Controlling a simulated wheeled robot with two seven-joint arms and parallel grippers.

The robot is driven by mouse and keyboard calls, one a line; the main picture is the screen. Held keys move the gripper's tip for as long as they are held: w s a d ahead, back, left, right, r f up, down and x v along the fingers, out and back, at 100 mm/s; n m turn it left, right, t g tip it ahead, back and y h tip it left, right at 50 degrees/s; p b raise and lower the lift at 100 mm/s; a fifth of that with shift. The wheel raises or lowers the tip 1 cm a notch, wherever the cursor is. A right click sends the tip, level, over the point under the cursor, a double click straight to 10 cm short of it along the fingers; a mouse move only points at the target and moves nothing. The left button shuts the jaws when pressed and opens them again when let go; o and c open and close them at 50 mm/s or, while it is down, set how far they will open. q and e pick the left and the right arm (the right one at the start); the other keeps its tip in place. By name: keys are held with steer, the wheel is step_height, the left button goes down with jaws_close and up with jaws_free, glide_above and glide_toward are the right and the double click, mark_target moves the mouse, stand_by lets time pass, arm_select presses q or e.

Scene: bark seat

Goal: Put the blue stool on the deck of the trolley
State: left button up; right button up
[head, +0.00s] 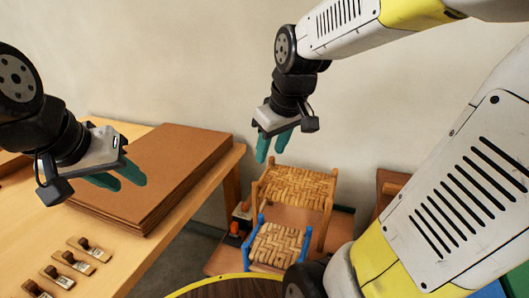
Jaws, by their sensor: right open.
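The blue stool (276,244), a small seat with a woven straw top and blue posts, stands at the lower middle of the head view. It is just in front of a larger plain wooden woven stool (297,187). Both appear to be on a low brown board (222,262), which may be the trolley deck; I cannot tell for sure. My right gripper (270,157) is open and empty, above and behind the stools, fingers pointing down. My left gripper (132,186) is over the workbench, empty, its teal fingers close together. The blue stool's lower legs are partly hidden.
A wooden workbench (165,240) fills the left, with a stack of brown boards (160,165) and several small wood-handled tools (88,248). Small orange-topped items (237,228) stand left of the stools. A brown wooden piece (392,184) is to their right. A wall closes the back.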

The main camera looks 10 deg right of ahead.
steer(key=s+a+r+m+t+y, duration=0.1)
steer(key=s+m, duration=0.3)
steer(key=s, duration=0.4)
steer(key=shift+r+t, duration=0.5)
steer(key=shift+r, duration=0.25)
